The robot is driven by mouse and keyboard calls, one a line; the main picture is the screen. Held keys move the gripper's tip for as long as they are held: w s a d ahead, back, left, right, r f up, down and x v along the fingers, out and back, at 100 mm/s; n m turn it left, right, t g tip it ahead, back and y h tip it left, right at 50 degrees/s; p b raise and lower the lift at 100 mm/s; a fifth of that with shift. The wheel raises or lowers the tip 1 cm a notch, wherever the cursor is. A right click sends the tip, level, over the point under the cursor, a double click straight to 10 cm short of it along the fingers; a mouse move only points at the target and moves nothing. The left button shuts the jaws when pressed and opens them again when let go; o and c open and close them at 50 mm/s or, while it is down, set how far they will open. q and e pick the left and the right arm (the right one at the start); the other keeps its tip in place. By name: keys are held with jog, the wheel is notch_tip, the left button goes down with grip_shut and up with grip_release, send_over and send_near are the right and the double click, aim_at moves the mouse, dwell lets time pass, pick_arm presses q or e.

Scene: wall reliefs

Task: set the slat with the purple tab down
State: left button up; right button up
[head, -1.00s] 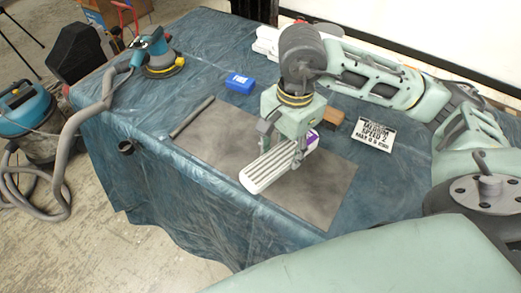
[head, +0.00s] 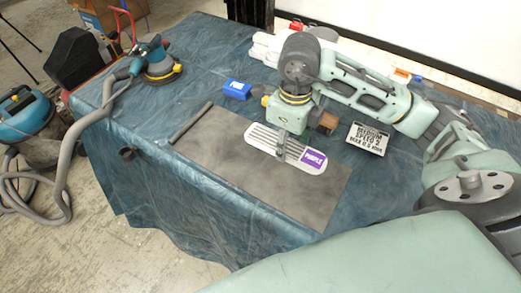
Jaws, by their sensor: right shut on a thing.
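The slat (head: 262,138) is white with long grey grooves and has a purple tab (head: 313,158) marked "PURPLE" at its right end. My right gripper (head: 281,152) is shut on the slat near its middle, with one finger showing in front of the near edge. The slat looks level over the dark grey mat (head: 225,160). I cannot tell whether it touches the mat. My left gripper is not in view.
A grey bar (head: 192,122) lies along the mat's left edge. A blue block (head: 237,89), a brown block (head: 325,122) and a "MEDIUM SPEED 2" sign (head: 367,138) stand behind. A sander (head: 157,65) with a hose is at the back left. The mat's front is clear.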

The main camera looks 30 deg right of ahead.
aim_at(261, 135)
jog(key=w+a+f, duration=0.1)
jog(key=w, duration=0.1)
jog(key=w+a+f, duration=0.1)
jog(key=w+f, duration=0.1)
jog(key=w+a+f+p, duration=0.1)
jog(key=w+a, duration=0.1)
jog(key=shift+w+f, duration=0.15)
notch_tip(261, 135, down, 4)
jog(key=shift+a+r+p, duration=0.1)
jog(key=shift+r+p, duration=0.15)
jog(key=shift+p, duration=0.25)
jog(key=shift+f, duration=0.3)
jog(key=shift+w, duration=0.1)
jog(key=shift+f, duration=0.1)
jog(key=shift+f, duration=0.15)
jog(key=o, duration=1.3)
jog(key=shift+c, duration=0.2)
